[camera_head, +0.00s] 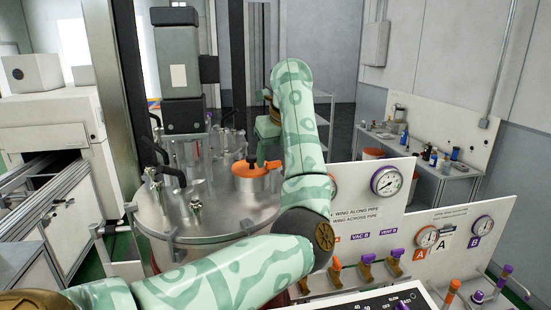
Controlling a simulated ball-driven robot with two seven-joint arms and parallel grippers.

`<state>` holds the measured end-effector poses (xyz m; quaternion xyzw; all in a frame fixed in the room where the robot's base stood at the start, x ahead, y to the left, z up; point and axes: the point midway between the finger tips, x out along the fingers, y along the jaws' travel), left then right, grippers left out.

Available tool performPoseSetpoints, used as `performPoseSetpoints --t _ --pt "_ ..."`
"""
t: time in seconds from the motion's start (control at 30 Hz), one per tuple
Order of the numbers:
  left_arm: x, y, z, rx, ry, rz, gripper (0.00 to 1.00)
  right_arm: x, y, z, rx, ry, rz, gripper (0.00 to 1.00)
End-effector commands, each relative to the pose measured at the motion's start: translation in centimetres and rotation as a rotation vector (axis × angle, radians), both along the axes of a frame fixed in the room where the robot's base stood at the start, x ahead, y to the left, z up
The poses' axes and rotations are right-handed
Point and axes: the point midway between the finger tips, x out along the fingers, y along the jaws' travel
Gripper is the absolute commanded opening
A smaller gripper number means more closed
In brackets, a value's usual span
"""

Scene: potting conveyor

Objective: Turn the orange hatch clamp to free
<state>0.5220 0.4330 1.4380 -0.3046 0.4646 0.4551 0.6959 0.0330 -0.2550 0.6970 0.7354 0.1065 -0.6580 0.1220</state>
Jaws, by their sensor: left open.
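The orange hatch clamp (246,171) sits on a round metal hatch on top of the steel vessel lid (225,212). It has a dark knob near its middle, and an orange part reaches to the right. My left gripper (266,157) points down just behind and to the right of the knob, close to the orange part. It is open. I cannot tell whether its fingers touch the clamp. My left arm covers part of the lid's right and front. My right gripper is not in view.
Pipes and metal fittings (195,205) stand on the lid around the hatch. A grey motor column (181,100) rises behind it. A panel with gauges (387,180) and valve handles (366,262) stands to the right. A bench with bottles (434,157) is farther back.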

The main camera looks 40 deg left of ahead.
Motion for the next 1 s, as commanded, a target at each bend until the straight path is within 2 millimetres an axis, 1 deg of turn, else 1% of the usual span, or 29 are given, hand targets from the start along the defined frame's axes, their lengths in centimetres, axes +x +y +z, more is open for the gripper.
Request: performPoseSetpoints --t 0.1,0.37,0.47,0.5,0.53,0.77,1.0 --pt "0.1 0.24 -0.66 0.001 0.001 -0.001 0.58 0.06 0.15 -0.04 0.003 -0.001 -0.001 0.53" --pt "0.13 0.26 -0.73 0.0 0.0 -0.001 0.58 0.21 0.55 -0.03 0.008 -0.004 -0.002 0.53" --pt "0.13 0.26 -0.73 0.0 0.0 -0.001 0.33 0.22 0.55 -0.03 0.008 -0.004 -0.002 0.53" --pt "0.13 0.26 -0.73 0.0 0.0 -0.001 0.22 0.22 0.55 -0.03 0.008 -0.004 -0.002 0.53" --pt "0.13 0.26 -0.72 0.0 0.0 -0.001 0.14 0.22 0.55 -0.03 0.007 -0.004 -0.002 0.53" --pt "0.13 0.24 -0.72 -0.001 -0.001 -0.008 0.14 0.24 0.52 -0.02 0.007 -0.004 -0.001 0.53" --pt "0.06 0.25 -0.69 -0.001 -0.001 -0.084 0.14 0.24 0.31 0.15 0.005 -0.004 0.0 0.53"
